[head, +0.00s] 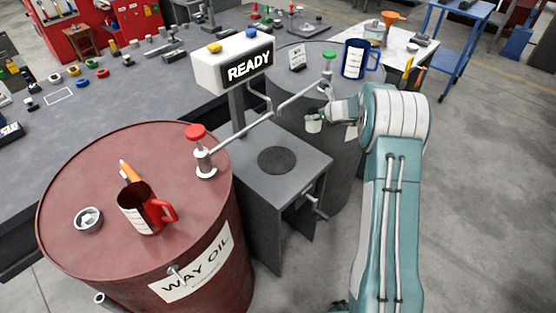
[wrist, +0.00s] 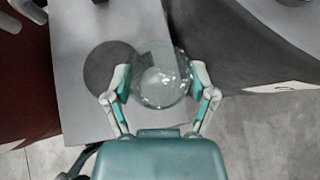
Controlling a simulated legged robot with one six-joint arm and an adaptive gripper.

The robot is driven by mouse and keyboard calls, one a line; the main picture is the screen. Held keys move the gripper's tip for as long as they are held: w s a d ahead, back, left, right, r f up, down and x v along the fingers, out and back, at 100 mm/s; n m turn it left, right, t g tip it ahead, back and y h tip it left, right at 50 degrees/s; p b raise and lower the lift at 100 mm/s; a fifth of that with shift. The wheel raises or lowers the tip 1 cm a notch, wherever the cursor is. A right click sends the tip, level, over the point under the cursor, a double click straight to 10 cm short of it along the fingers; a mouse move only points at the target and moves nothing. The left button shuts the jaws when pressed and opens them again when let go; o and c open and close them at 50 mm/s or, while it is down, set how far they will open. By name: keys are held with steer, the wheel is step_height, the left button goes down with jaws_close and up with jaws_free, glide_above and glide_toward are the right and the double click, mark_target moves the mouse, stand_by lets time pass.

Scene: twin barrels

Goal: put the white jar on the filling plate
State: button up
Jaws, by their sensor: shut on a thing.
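The white jar (head: 314,123) is small and pale in the head view. In the wrist view the jar (wrist: 160,80) looks like clear glass seen from above. My gripper (wrist: 160,82) is shut on it, with one finger on each side. The filling plate is a dark round disc (head: 281,160) on a grey stand below the READY sign. In the head view the jar is up and right of the disc. In the wrist view the disc (wrist: 106,66) lies left of the jar, which partly overlaps its edge. The jar appears raised above the stand; its height is unclear.
A red WAY OIL barrel (head: 100,200) stands left of the stand (head: 262,192), with a red mug (head: 142,210) on top. A dark barrel (head: 345,165) stands right, bearing a blue mug (head: 354,58).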

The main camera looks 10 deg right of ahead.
steer(key=shift+w, duration=0.3)
steer(key=a+f, duration=0.4)
steer(key=a, duration=0.4)
glide_above(277, 160)
steer(key=shift+w+f, duration=0.15)
steer(key=shift+f, duration=4.25)
steer(key=o, duration=1.2)
steer(key=shift+f, duration=0.1)
